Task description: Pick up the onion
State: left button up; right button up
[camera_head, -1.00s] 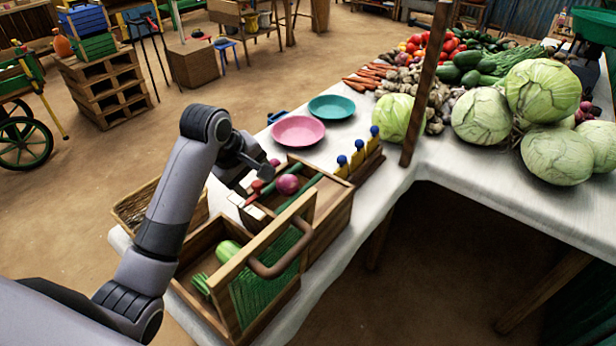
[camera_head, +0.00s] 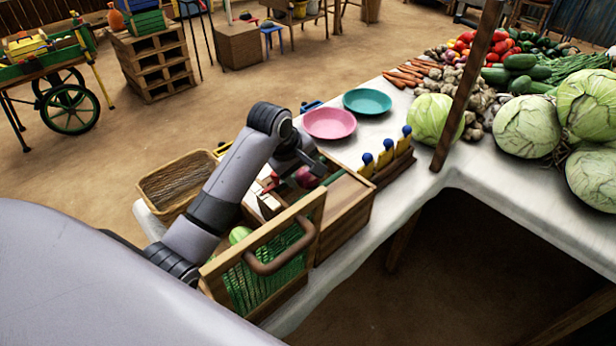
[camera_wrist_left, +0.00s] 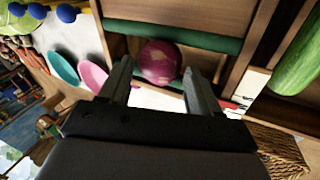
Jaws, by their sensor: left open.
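The onion is a round, purple-red ball (camera_wrist_left: 159,62) in the left wrist view, lying in a wooden box with green-edged sides. In the head view the onion (camera_head: 306,177) is partly hidden by my left arm. My left gripper (camera_wrist_left: 155,85) is open, with its two fingers pointing toward the onion, one on either side of its near edge. In the head view the left gripper (camera_head: 296,168) is at the wooden box (camera_head: 345,212), close to the onion. I cannot tell whether the fingers touch it. My right gripper is not in view.
A crate with a handled, green-mesh side (camera_head: 262,285) stands in front of the box. A wicker basket (camera_head: 172,190) is left of my arm. A pink plate (camera_head: 329,123), a teal plate (camera_head: 367,101) and blue-topped yellow pegs (camera_head: 385,158) are nearby. A cabbage (camera_head: 434,120) lies beyond.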

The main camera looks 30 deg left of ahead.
aim_at(305, 173)
pick_arm(q)
jog(key=shift+x, duration=1)
jog(key=c, duration=0.8)
jog(key=shift+r, duration=0.15)
notch_tip(305, 173, up, 20)
